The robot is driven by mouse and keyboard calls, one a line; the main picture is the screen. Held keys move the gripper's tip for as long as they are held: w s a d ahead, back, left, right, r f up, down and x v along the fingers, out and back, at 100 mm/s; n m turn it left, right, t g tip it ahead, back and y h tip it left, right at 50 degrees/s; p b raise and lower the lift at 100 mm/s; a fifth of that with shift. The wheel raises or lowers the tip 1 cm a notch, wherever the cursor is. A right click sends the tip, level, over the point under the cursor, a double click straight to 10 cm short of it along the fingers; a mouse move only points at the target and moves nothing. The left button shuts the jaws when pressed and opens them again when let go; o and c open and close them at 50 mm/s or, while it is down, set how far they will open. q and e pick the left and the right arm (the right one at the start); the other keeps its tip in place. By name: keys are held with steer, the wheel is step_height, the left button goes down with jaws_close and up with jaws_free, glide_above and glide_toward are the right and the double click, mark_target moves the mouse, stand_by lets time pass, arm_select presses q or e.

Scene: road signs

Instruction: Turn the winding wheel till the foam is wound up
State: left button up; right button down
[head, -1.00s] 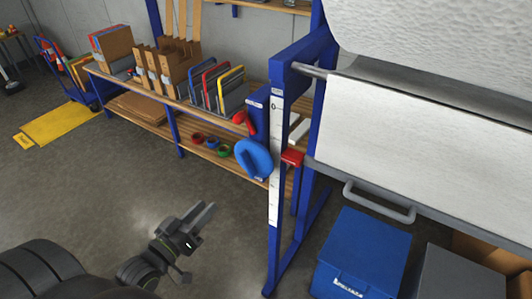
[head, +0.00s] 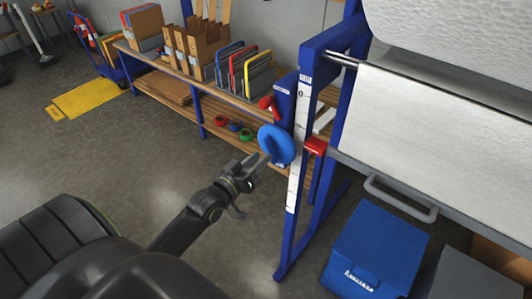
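The winding wheel (head: 277,145) is a blue disc on the side of a blue upright frame, left of the roll. The white foam (head: 435,135) hangs as a broad sheet below a large roll (head: 455,40) at the upper right. My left gripper (head: 254,164) is just left of and below the wheel, its fingers pointing towards it. The fingers look apart with nothing between them. I cannot tell whether a fingertip touches the wheel. My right gripper is not in view.
The blue frame post (head: 296,180) carries a white scale and a red block (head: 316,146). A red lever (head: 268,104) sits above the wheel. A wooden shelf (head: 165,85) stands behind. A blue box (head: 375,250) is on the floor below a grey handle (head: 400,200).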

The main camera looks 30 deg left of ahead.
mark_target(273, 148)
arm_select(q)
steer(key=shift+w+d, duration=0.15)
steer(key=shift+w, duration=1.65)
steer(key=shift+c, duration=0.4)
jaws_close()
